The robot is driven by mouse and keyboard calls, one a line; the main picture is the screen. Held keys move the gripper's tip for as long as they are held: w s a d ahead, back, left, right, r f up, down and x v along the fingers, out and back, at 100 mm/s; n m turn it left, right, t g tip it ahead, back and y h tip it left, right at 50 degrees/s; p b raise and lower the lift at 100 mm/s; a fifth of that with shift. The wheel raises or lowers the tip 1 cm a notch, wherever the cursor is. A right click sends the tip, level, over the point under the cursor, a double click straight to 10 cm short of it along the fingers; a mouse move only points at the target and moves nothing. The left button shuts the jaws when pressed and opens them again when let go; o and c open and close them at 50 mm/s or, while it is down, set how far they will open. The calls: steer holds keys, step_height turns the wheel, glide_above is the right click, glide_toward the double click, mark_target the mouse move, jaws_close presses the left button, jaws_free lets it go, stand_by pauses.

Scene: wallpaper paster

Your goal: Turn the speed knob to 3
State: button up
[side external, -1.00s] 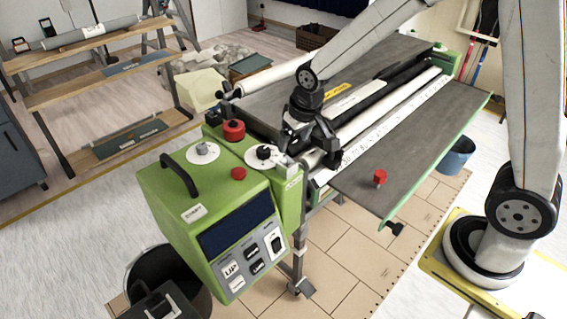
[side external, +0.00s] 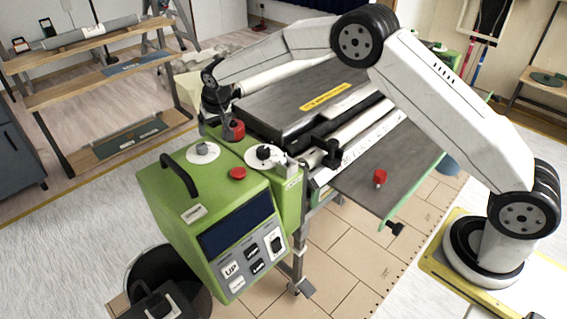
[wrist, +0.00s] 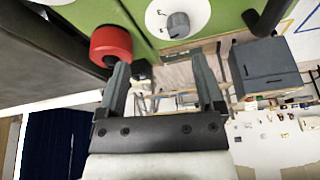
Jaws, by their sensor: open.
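Two round white dials sit on top of the green control box (side external: 165,185). The left dial has a grey knob (side external: 202,149); the right dial has a dark knob (side external: 264,153). I cannot tell which is the speed knob, and no numbers are readable. My gripper (wrist: 161,75) is open and empty. In the side view it is at the back of the box, by the red cylinder (side external: 233,130), partly hidden by my arm. In the wrist view the grey knob (wrist: 178,25) lies beyond the fingertips, and the red cylinder (wrist: 110,46) is close to the left finger.
A black carrying handle (side external: 180,175) arches over the box's left side. The paster's rollers and grey table (side external: 390,170) extend right, with a small red knob (side external: 380,177). Shelves stand at the far left.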

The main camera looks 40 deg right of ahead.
mark_target(202, 146)
steer(key=shift+w+a+f, duration=0.3)
steer(key=shift+w+a, duration=0.05)
steer(key=shift+w, duration=0.2)
steer(key=shift+w+a+f, duration=0.35)
steer(key=shift+w, duration=0.25)
steer(key=shift+w+a+f, duration=0.3)
steer(key=shift+w+a, duration=0.05)
steer(key=shift+w, duration=0.2)
steer(key=shift+f, duration=0.15)
steer(key=shift+x, duration=3.75)
steer(key=shift+w, duration=0.15)
jaws_close()
steer(key=shift+m, duration=0.3)
